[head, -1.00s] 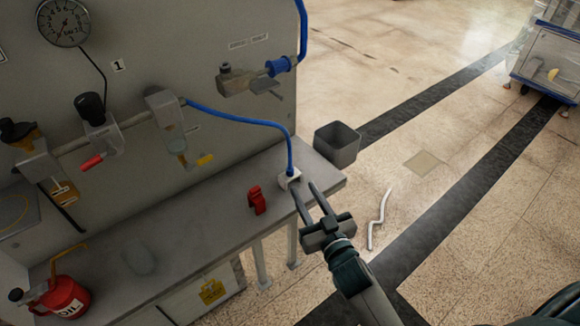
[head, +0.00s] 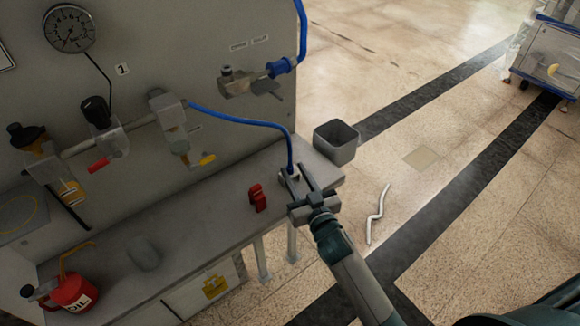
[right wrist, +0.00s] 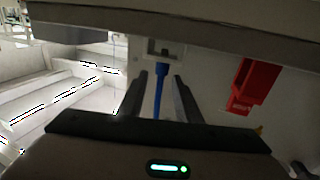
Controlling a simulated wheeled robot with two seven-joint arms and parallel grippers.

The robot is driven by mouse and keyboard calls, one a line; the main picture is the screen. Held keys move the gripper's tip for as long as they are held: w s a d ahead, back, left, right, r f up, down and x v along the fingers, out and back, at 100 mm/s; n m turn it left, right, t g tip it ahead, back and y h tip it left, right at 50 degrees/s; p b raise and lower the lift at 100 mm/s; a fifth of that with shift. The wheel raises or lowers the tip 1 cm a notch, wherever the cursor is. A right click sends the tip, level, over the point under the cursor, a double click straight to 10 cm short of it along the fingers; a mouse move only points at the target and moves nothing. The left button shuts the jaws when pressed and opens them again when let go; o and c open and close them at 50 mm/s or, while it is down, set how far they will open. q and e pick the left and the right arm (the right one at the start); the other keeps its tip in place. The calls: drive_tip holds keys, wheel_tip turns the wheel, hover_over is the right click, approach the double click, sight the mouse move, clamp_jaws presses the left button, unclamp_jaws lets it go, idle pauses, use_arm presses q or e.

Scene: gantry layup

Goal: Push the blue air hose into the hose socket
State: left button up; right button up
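The blue air hose (head: 240,121) runs from a fitting on the wall panel, arcs right and drops to a small pale block (head: 287,175) near the bench's right end. I cannot tell whether this block is the hose socket; the hose's end is hidden. My right gripper (head: 297,180) is at the block, its fingers on either side of the hose's lower part. In the right wrist view the blue hose (right wrist: 158,88) shows between the open fingers (right wrist: 160,98), with visible gaps on both sides. My left gripper is not in view.
A red object (head: 257,198) stands on the bench (head: 200,222) just left of my right gripper. A grey bin (head: 336,142) is beyond the bench end. A valve with a blue connector (head: 279,68) is on the panel. A red oil can (head: 72,292) stands at lower left.

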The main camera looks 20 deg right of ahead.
sight(291, 165)
drive_tip(key=w, duration=0.1)
drive_tip(key=w+r+p, duration=0.1)
drive_tip(key=w, duration=0.1)
drive_tip(key=shift+a, duration=0.2)
drive_tip(key=shift+w+f, duration=0.2)
drive_tip(key=shift+w, duration=0.2)
clamp_jaws()
